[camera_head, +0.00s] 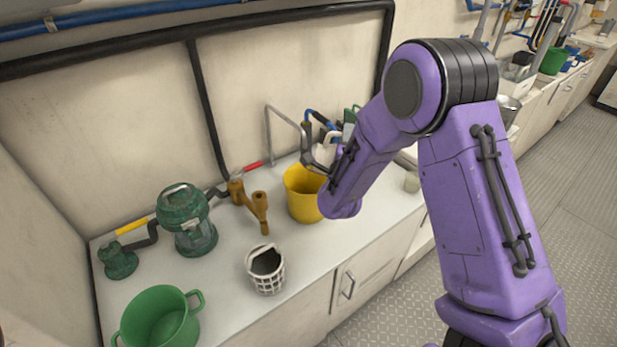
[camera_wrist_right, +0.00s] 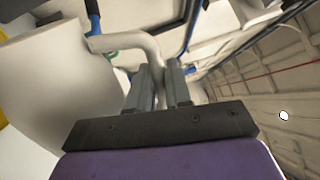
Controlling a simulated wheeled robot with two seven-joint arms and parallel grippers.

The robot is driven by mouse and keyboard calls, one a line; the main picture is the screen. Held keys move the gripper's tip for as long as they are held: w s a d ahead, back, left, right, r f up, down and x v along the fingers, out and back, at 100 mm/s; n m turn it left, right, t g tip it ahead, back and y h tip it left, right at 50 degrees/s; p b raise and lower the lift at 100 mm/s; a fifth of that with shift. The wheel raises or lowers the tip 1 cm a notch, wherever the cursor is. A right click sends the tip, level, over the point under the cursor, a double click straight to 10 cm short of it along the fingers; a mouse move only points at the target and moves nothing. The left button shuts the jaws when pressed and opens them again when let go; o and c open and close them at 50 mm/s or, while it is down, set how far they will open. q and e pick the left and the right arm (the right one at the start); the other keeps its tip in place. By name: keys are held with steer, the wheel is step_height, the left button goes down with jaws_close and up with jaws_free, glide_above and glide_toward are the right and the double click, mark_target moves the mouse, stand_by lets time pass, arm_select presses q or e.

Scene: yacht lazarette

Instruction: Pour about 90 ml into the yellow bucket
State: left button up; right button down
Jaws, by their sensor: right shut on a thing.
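The yellow bucket (camera_head: 301,202) stands upright on the counter, with its right side partly hidden by my right arm. My right gripper (camera_head: 322,160) is above the bucket's rim at the back right. In the right wrist view its two fingers (camera_wrist_right: 160,82) are shut on the curved handle of a pale jug (camera_wrist_right: 62,75). The jug's body lies to the left of the fingers and looks tilted. In the head view the jug (camera_head: 325,152) is mostly hidden. I cannot see its contents or any stream. My left gripper is not in view.
A green bucket (camera_head: 160,320) stands at the front left. A white basket-like cup (camera_head: 267,272) is at the front edge. A green strainer (camera_head: 188,222) and a bronze fitting (camera_head: 250,203) stand left of the bucket. A grey pipe (camera_head: 268,130) rises behind it.

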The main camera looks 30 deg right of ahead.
steer(key=shift+w+a+n, duration=0.3)
steer(key=shift+n, duration=0.2)
steer(key=shift+s+d, duration=0.15)
steer(key=shift+d, duration=0.05)
steer(key=shift+w+a+r+n+y+p, duration=0.3)
steer(key=shift+a+n, duration=0.1)
steer(key=shift+n, duration=0.4)
stand_by(1.2)
